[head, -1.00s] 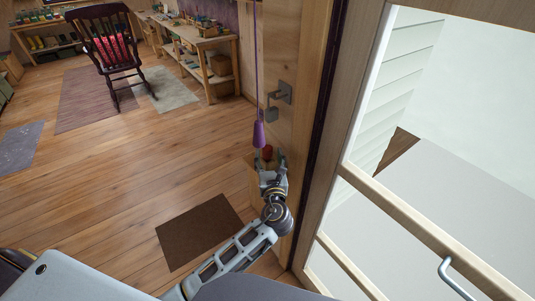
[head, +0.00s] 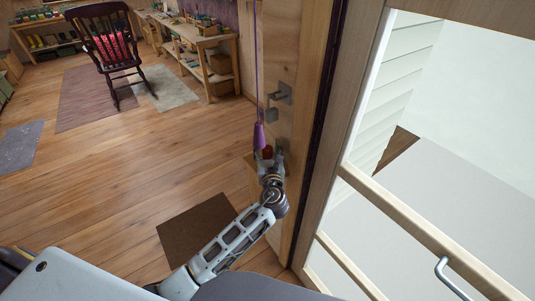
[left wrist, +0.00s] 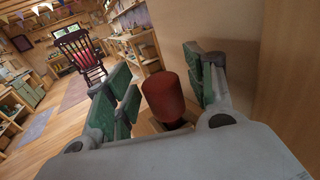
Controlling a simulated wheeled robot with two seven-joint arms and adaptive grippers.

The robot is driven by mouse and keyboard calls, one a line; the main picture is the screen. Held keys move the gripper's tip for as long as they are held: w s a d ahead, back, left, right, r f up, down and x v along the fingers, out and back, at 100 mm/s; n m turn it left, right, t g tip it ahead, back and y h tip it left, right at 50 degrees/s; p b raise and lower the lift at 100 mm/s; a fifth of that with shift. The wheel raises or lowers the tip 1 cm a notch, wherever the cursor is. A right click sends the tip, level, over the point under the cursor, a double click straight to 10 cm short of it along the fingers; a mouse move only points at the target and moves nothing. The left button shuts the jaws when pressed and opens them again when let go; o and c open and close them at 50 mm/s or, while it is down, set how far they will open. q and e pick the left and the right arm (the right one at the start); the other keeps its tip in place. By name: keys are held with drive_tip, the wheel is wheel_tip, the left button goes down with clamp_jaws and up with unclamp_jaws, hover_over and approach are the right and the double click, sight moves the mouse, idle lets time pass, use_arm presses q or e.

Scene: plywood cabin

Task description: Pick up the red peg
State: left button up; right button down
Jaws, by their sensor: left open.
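The red peg (left wrist: 170,97) stands upright in the left wrist view, with its rounded top showing between the two green-padded fingers of my left gripper (left wrist: 160,88). The gripper is open, with a gap visible on the peg's left side. The peg's lower end is partly hidden by the gripper body. In the head view, the red peg (head: 267,152) shows as a small red spot at the tips of my left gripper (head: 268,158), beside the wooden wall. My right gripper is not in view.
A purple tapered piece (head: 259,137) hangs on a cord just behind the gripper. A metal latch (head: 280,95) is on the wood beside it. A glazed door frame (head: 345,180) stands at right. A brown mat (head: 197,228) lies on the open floor at left.

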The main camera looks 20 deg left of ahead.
use_arm(q)
drive_tip(key=c, duration=0.9)
drive_tip(key=shift+o, duration=0.2)
drive_tip(key=shift+r, duration=0.1)
drive_tip(key=shift+r, duration=3.2)
drive_tip(key=shift+s+d+r, duration=0.1)
drive_tip(key=shift+s+r, duration=0.05)
drive_tip(key=shift+r, duration=0.1)
drive_tip(key=b+v, duration=0.2)
drive_tip(key=v, duration=1.5)
drive_tip(key=shift+s, duration=0.4)
drive_tip(key=shift+d+f, duration=0.1)
